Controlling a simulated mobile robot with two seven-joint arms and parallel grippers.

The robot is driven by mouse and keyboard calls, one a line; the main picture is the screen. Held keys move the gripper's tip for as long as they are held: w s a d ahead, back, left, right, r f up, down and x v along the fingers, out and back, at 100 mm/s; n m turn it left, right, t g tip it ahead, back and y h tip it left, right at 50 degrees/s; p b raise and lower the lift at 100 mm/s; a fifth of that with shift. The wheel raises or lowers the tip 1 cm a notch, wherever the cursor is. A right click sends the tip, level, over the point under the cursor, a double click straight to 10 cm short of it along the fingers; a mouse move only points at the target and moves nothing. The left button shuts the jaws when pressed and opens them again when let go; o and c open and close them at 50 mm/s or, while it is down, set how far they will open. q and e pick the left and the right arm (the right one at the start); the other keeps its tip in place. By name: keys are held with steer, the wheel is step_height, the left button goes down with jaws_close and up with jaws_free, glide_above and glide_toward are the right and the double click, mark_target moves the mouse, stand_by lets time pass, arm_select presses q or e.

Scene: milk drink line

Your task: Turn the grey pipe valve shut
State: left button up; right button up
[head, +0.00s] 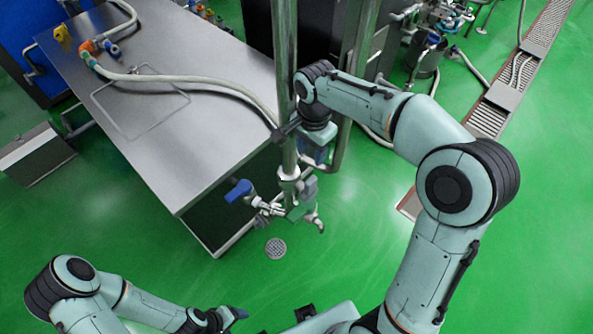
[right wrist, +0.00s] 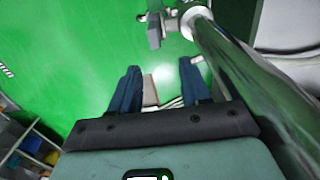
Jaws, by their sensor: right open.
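The grey pipe valve shows its grey handle (head: 309,188) low on the upright steel pipe (head: 285,60), just below my right gripper in the head view. In the right wrist view the grey handle (right wrist: 154,31) stands out to the left of the pipe, beyond the fingertips. My right gripper (right wrist: 158,78) is open, with nothing visible between its blue fingers. In the head view the right gripper (head: 317,150) is beside the pipe, its fingers partly hidden. My left gripper (head: 232,314) is low in the head view, away from the valve; its opening is unclear.
A blue-handled valve (head: 240,190) sits left of the pipe. A steel table (head: 190,120) with a hose (head: 170,77) stands close on the left. A second upright pipe (head: 355,60) stands behind. A floor drain (head: 275,248) lies below; green floor is open at the right.

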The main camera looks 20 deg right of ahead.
mark_target(311, 180)
steer(key=f, duration=0.8)
steer(key=s+f+b, duration=0.1)
steer(key=f, duration=0.4)
steer(key=shift+f, duration=0.1)
arm_select(q)
steer(key=shift+s+f, duration=0.7)
steer(key=shift+s, duration=0.35)
arm_select(e)
steer(key=shift+s, duration=0.1)
jaws_close()
